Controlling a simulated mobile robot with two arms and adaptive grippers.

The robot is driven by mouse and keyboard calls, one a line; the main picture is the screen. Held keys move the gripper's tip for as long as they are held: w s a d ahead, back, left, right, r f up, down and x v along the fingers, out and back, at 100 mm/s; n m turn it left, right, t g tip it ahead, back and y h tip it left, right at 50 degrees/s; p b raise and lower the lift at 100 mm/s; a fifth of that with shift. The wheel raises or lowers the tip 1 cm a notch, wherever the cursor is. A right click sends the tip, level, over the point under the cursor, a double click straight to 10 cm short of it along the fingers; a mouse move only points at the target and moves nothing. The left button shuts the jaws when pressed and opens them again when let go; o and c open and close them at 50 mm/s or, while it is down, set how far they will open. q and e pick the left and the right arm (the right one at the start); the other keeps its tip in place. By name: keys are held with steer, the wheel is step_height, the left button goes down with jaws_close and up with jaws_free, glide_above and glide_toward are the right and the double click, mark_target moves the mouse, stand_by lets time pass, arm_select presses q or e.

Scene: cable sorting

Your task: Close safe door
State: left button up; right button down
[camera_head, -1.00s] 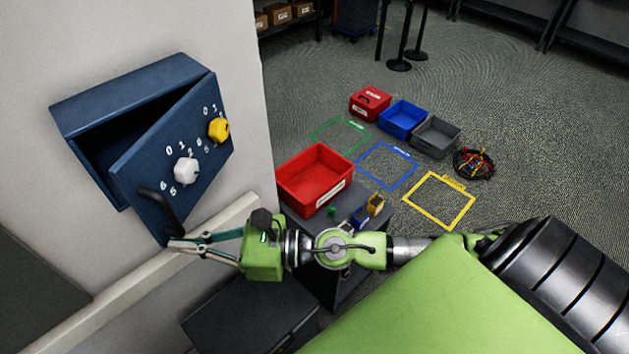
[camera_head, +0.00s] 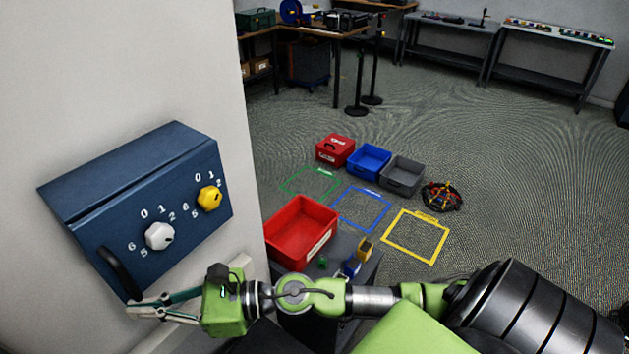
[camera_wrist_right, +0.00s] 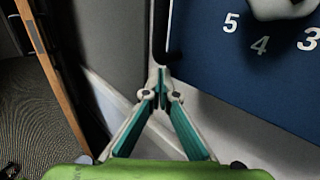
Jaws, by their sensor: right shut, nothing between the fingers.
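The dark blue safe (camera_head: 125,165) is on the pale wall at left in the head view. Its door (camera_head: 185,240) carries a white dial (camera_head: 159,236), a yellow dial (camera_head: 209,198) and a black handle (camera_head: 120,272). The door lies close to the safe body, and its inside is hidden. I cannot tell whether it is fully flush. My right gripper (camera_head: 135,309) is shut and empty at the lower end of the handle. In the right wrist view, the closed fingertips (camera_wrist_right: 160,74) are right by the handle (camera_wrist_right: 161,35), touching or nearly so. My left gripper is out of view.
A red bin (camera_head: 302,232) stands on a dark stand right of the wall. Small red, blue and grey bins (camera_head: 402,175) and coloured floor frames lie beyond, with a cable bundle (camera_head: 441,196) beside them. Open floor spreads to the right.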

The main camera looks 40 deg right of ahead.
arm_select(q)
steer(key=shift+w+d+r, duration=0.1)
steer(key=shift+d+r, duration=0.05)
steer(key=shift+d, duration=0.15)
arm_select(e)
steer(key=shift+w+a+r, duration=0.1)
steer(key=shift+w+r, duration=0.05)
steer(key=shift+w, duration=0.55)
